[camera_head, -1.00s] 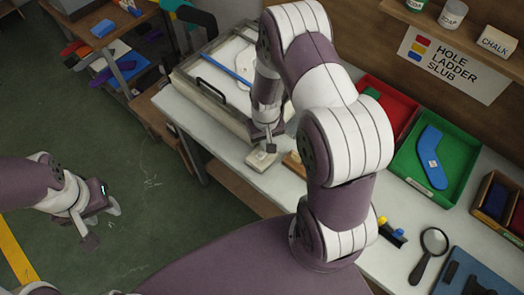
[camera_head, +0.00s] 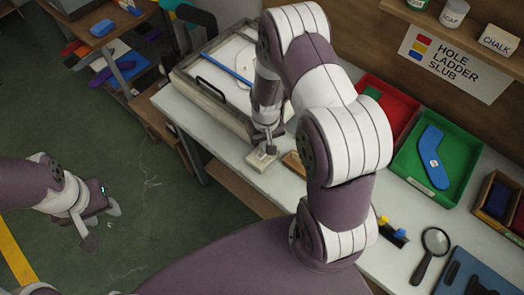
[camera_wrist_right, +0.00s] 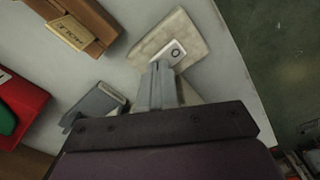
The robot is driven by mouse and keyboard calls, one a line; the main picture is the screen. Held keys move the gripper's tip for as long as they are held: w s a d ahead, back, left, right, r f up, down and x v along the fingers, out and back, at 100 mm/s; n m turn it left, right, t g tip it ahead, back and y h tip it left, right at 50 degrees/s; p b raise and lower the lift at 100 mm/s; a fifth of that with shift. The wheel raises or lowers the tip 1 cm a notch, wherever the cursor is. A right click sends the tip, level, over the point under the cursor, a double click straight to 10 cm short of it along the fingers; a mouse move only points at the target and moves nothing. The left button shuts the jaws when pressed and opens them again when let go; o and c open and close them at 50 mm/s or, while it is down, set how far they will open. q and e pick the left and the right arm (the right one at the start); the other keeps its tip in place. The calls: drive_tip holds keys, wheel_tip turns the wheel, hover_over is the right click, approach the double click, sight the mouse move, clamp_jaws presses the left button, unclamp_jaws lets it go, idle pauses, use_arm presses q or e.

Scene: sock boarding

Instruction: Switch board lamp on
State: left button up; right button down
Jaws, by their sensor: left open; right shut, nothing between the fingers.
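The switch is a small pale block (camera_head: 258,166) near the front edge of the white table. In the right wrist view the pale block (camera_wrist_right: 188,30) carries a white rocker with a dark round mark (camera_wrist_right: 174,52). My right gripper (camera_head: 266,150) is shut and empty, pointing down at the block. In the right wrist view its fingertips (camera_wrist_right: 160,68) are right beside the rocker; I cannot tell whether they touch it. A shallow framed box with a pale panel (camera_head: 225,62) stands behind the block; no lit lamp is clear. My left gripper (camera_head: 101,224) is open and empty over the floor at left.
A wooden block with a label (camera_wrist_right: 68,34) and a grey block (camera_wrist_right: 96,103) lie near the right gripper. A red tray (camera_head: 398,98), a green tray with a blue sock-shaped board (camera_head: 431,158) and a magnifying glass (camera_head: 434,241) are at the right. A blue rod (camera_head: 226,67) lies on the panel.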

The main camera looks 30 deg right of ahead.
drive_tip(key=shift+f, duration=0.4)
drive_tip(key=shift+r, duration=0.1)
wheel_tip(320, 180, up, 7)
drive_tip(key=p, duration=0.6)
idle(0.3)
